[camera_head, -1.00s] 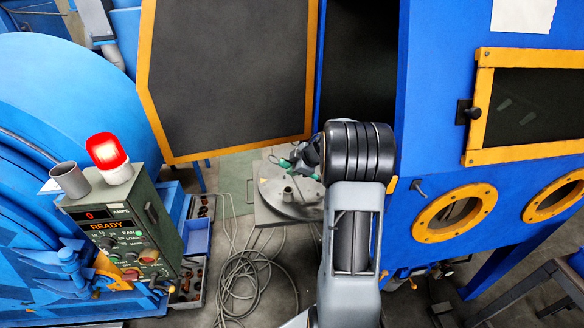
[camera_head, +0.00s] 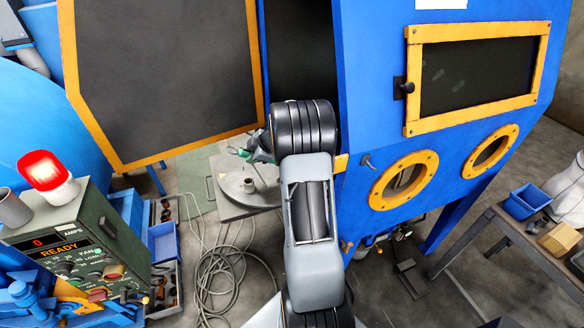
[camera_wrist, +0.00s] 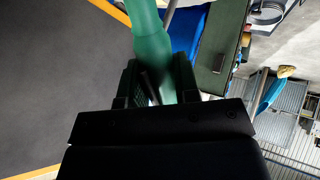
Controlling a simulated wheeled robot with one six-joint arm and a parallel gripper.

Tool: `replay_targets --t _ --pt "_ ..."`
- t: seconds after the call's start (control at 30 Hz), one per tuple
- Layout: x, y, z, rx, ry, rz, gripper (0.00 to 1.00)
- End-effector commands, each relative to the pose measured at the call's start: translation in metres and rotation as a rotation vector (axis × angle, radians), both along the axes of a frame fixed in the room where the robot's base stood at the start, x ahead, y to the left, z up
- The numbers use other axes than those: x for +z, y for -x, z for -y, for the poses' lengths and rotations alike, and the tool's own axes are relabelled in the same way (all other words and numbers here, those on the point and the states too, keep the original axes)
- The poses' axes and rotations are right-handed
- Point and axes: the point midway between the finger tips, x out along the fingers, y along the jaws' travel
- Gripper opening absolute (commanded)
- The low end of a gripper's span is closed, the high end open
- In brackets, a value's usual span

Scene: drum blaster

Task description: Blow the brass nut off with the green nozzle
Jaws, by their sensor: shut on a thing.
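My gripper (camera_wrist: 155,85) is shut on the green nozzle (camera_wrist: 151,35), which runs up out of the top of the wrist view. In the head view my gripper (camera_head: 252,147) shows small beyond my arm, with a bit of the green nozzle (camera_head: 244,153) by it. They are over or near a round grey plate (camera_head: 238,186) on a square base. A short upright cylinder (camera_head: 249,185) stands on that plate. I cannot make out a brass nut in any view.
A large open dark door with an orange frame (camera_head: 160,75) hangs behind my gripper. The blue blast cabinet (camera_head: 375,140) stands close right of my arm. A control box (camera_head: 90,235) reading READY, with a lit red lamp (camera_head: 47,171), is at left. Coiled cable (camera_head: 225,285) lies on the floor.

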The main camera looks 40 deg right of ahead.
Motion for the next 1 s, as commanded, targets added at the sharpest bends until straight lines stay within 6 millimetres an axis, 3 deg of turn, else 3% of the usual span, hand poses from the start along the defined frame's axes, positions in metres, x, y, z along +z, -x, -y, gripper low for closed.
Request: replay_targets --t 1.0 --pt "0.000 -0.016 -0.007 -0.001 0.000 0.001 0.02"
